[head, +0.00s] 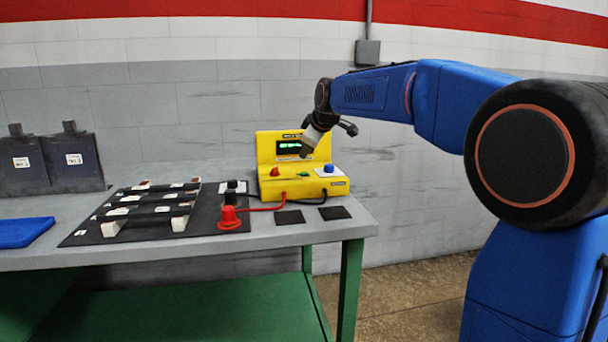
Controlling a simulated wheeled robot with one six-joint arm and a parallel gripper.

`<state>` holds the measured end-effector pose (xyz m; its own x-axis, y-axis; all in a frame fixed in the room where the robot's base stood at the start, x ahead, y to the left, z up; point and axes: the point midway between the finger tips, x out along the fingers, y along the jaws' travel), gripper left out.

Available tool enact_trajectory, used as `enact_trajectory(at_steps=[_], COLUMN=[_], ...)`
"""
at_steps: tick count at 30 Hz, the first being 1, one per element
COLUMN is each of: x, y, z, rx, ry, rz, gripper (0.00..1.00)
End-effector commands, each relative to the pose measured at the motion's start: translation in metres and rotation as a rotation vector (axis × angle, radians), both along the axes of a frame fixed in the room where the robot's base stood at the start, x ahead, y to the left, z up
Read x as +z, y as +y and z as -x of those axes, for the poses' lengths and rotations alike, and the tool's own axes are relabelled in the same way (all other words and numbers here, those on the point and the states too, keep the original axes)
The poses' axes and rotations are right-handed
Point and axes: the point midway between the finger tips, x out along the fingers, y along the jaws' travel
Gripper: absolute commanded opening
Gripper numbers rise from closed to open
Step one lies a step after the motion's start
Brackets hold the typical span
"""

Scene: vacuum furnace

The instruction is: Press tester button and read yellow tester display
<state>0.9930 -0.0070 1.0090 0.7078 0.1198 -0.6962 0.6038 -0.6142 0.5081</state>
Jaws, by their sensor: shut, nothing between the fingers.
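The yellow tester (268,181) stands at the back right of the grey workbench. Its dark display (294,147) shows small green characters, too small to read, and is partly covered by my gripper. A blue button (328,168) sits on a white plate at the right of the tester's lower face. A red terminal (274,171) and a small green part (303,174) sit to its left. My gripper (304,154) points down and is shut and empty. It appears in front of the display, up and left of the blue button; its exact distance from the tester cannot be told.
A red probe (229,217) and a black probe (233,188) stand on a dark mat (85,237) beside dark bars on white blocks (110,228). Two dark squares (289,217) lie before the tester. A blue pad (22,232) and dark cases (72,160) are left.

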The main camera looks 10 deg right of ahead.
Motion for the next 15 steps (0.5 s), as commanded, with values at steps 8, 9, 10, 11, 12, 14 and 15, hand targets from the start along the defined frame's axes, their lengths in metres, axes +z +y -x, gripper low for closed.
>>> enact_trajectory(at_steps=[8,9,10,11,12,14,15], x=[-0.025,-0.026,-0.027,-0.028,-0.029,-0.03,-0.031], y=[0.0,0.0,0.0,0.0,0.0,0.0,0.0], z=[0.0,0.0,0.0,0.0,0.0,0.0,0.0], rx=[0.0,-0.001,-0.001,-0.001,-0.001,-0.001,0.0], ry=[0.001,0.002,0.0,0.0,0.0,0.0,0.001], rz=[0.0,0.0,-0.001,-0.001,-0.001,-0.001,-0.001], gripper=[0.0,0.0,0.0,0.0,0.0,0.0,0.0])
